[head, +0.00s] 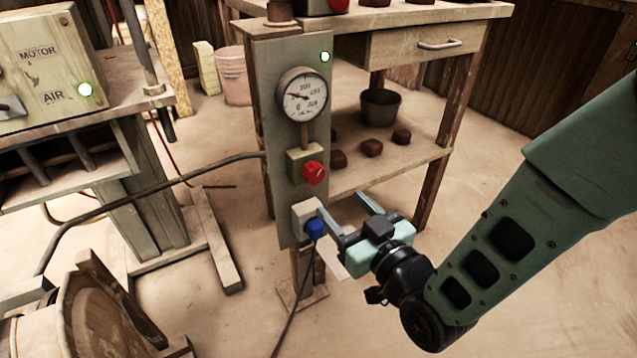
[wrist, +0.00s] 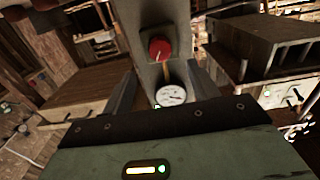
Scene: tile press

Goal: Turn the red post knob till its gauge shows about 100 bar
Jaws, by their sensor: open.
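The red post knob (head: 314,173) sits on a pale box on the grey-green post panel (head: 262,130), below the round white gauge (head: 302,94). The gauge's needle is thin and dark with a red part pointing left; its numbers are too small to read surely. My gripper (head: 341,216) is open and empty, below and right of the red knob, close to a blue knob (head: 315,229) lower on the post. In the wrist view the red knob (wrist: 160,49) and the gauge (wrist: 171,95) show beyond my open fingers (wrist: 158,92), apart from them.
A black cable (head: 170,181) runs to the post from the left. A wooden table (head: 440,90) with a shelf stands behind right, holding a dark pot (head: 381,106) and several dark lumps. A MOTOR/AIR control box (head: 45,65) is at upper left. Floor at right is clear.

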